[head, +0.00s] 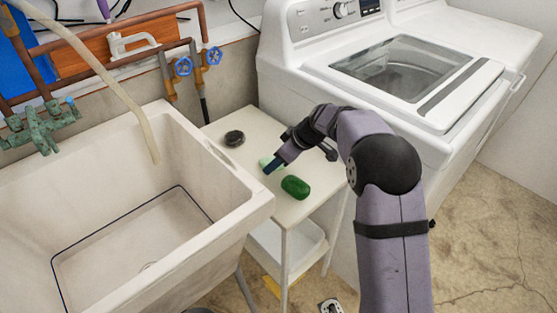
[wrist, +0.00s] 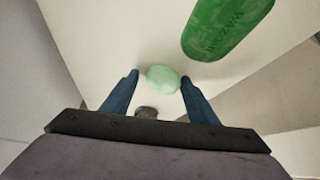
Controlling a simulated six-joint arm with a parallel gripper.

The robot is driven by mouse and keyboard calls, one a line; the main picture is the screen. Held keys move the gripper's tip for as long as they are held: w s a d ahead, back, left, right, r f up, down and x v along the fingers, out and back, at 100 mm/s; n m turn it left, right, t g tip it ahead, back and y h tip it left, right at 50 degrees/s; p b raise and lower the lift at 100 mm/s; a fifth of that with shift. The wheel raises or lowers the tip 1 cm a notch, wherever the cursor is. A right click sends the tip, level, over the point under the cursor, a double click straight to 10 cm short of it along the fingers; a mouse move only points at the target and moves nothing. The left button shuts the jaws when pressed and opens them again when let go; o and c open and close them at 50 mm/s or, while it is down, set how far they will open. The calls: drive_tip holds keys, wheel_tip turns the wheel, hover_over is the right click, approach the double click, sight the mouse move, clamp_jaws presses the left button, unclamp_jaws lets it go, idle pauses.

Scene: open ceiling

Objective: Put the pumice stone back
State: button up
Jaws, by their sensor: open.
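A small white table (head: 252,124) holds three small objects, and I cannot tell for sure which is the pumice stone. A dark grey rounded lump (head: 234,138) lies near its back left; it shows small in the wrist view (wrist: 146,112), partly hidden by my gripper. A pale green rounded piece (head: 265,161) lies mid-table, partly hidden by my gripper in the head view. A dark green bar with stamped letters (head: 295,187) lies nearer the front. My gripper (head: 272,166) is open above the table; in the wrist view the pale green piece (wrist: 162,78) appears between its fingertips.
A deep utility sink (head: 258,204) stands left of the table, its rim close by. A white washing machine (head: 330,105) stands behind and to the right. A white bin (head: 262,240) sits under the table. A hose (head: 120,90) hangs into the sink.

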drive_tip(key=shift+s+a+f+g, duration=0.25)
drive_tip(key=shift+s+f+g, duration=0.05)
drive_tip(key=shift+s+f, duration=0.35)
drive_tip(key=shift+w+r+p, duration=0.15)
drive_tip(key=shift+r+p, duration=0.65)
drive_tip(key=shift+p, duration=0.05)
drive_tip(key=v, duration=1.2)
drive_tip(key=shift+b, duration=0.35)
drive_tip(key=shift+w+d+f, duration=0.1)
drive_tip(key=s+d+f+m+g+h, duration=0.1)
drive_tip(key=s+d+f+m, duration=0.2)
drive_tip(key=s, duration=0.7)
drive_tip(key=s+d+f+m+g+h, duration=0.1)
drive_tip(key=s+d+f+m, duration=0.3)
drive_tip(key=s, duration=0.6)
drive_tip(key=s+d+f+m+g+h, duration=0.1)
drive_tip(key=s+d+f+m+h, duration=0.2)
drive_tip(key=s, duration=0.8)
drive_tip(key=d+f+m, duration=0.1)
drive_tip(key=d+f, duration=0.1)
drive_tip(key=d, duration=0.1)
drive_tip(key=shift+f, duration=0.25)
drive_tip(key=shift+r, duration=0.1)
wheel_tip(320, 180, up, 18)
drive_tip(key=p, duration=1.8)
